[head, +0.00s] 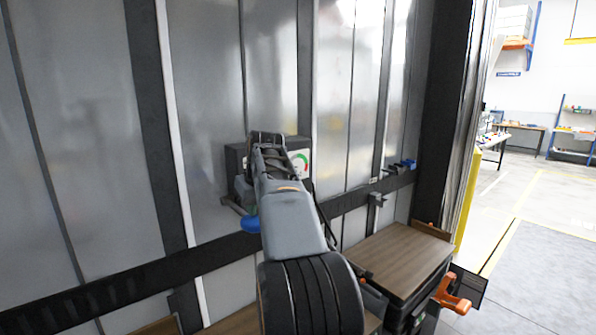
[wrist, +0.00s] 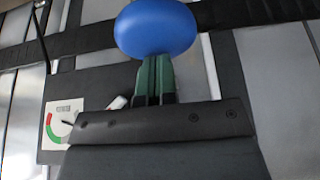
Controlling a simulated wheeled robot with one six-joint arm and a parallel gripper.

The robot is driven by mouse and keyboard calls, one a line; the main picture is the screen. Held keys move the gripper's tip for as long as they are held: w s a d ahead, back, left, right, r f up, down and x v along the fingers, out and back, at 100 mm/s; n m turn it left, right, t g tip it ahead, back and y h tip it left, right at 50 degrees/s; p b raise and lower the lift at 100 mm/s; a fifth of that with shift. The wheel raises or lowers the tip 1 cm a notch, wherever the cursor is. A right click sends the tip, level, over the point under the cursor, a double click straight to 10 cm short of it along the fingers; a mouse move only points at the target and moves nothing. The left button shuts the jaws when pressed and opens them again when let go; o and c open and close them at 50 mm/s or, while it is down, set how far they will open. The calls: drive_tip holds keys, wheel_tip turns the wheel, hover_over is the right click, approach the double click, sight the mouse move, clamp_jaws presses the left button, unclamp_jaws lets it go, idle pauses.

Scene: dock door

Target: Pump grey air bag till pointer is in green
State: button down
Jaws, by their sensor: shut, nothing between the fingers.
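A round blue knob (wrist: 155,28) fills the top middle of the wrist view and shows below my arm in the head view (head: 250,224). My gripper (wrist: 154,66) is shut and empty, its green fingertips right at the knob's near edge; I cannot tell whether they touch it. A dark box (head: 235,158) on the wall carries a white gauge (head: 300,164) with a coloured arc. In the wrist view the gauge (wrist: 57,112) shows red and green; its pointer is too small and partly covered to read. I cannot make out the grey air bag. My arm hides part of the box.
A dark horizontal rail (head: 347,203) crosses the grey metal panels, with small blue fittings (head: 405,164) at right. A wood-topped unit (head: 400,252) and an orange handle (head: 452,294) are at lower right. Open floor (head: 535,265) lies beyond the yellow post.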

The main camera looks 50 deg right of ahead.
wheel_tip(320, 180, down, 2)
drive_tip(key=shift+b, duration=0.55)
wheel_tip(320, 180, up, 8)
drive_tip(key=p, duration=0.7)
drive_tip(key=shift+f+p, duration=0.15)
drive_tip(key=shift+p, duration=0.2)
drive_tip(key=shift+f, duration=0.15)
drive_tip(key=shift+f+b, duration=2.95)
drive_tip(key=shift+f, duration=0.65)
drive_tip(key=shift+r, duration=0.1)
wheel_tip(320, 180, up, 7)
drive_tip(key=p, duration=0.7)
drive_tip(key=shift+r, duration=0.1)
drive_tip(key=shift+r, duration=0.1)
